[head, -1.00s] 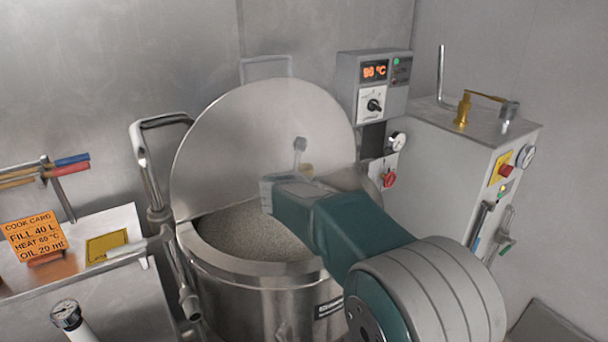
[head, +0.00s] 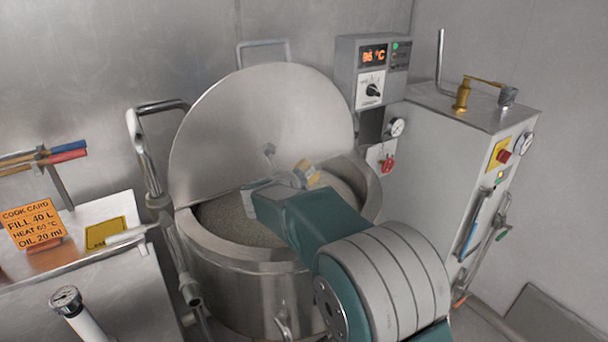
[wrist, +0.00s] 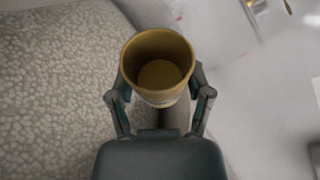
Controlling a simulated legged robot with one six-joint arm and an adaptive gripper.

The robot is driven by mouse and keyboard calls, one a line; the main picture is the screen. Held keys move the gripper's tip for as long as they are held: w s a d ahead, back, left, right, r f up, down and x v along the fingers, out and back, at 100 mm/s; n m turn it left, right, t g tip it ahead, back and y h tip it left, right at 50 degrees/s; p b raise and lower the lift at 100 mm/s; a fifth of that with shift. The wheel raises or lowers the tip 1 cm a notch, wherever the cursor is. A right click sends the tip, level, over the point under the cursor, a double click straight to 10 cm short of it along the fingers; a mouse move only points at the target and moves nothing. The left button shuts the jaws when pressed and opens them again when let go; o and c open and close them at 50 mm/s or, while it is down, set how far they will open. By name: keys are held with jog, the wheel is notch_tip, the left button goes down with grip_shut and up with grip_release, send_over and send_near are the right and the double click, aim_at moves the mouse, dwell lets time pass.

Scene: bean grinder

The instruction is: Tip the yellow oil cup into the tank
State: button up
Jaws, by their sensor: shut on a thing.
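The yellow cup (head: 313,179) shows in part at the end of my arm, over the opening of the steel tank (head: 255,285). In the wrist view, the yellow cup (wrist: 158,62) sits between my two fingers, with its open mouth towards the camera. A yellow round area shows inside; I cannot tell whether it is oil or the bare bottom. My gripper (wrist: 160,88) is shut on the cup; in the head view my gripper (head: 292,180) is partly hidden. The tank holds a pale, grainy mass (head: 235,224), below the cup.
The tank's round lid (head: 260,125) stands raised behind the opening. A control box (head: 370,75) and a grey cabinet (head: 455,165) stand at the right. A steel bench with an orange cook card (head: 34,224) and a gauge (head: 66,299) are at the left.

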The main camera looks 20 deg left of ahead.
aim_at(304, 163)
jog(key=n+t+h, duration=0.1)
jog(key=n, duration=0.1)
jog(key=r+n+h, duration=0.1)
jog(key=n, duration=0.2)
jog(key=shift+r+t, duration=0.1)
jog(key=shift+t, duration=0.3)
jog(key=n, duration=0.2)
jog(key=r+n+t, duration=0.1)
jog(key=n, duration=0.1)
jog(key=a+n+t, duration=0.1)
jog(key=n, duration=0.1)
jog(key=shift+r, duration=0.4)
dwell(0.8)
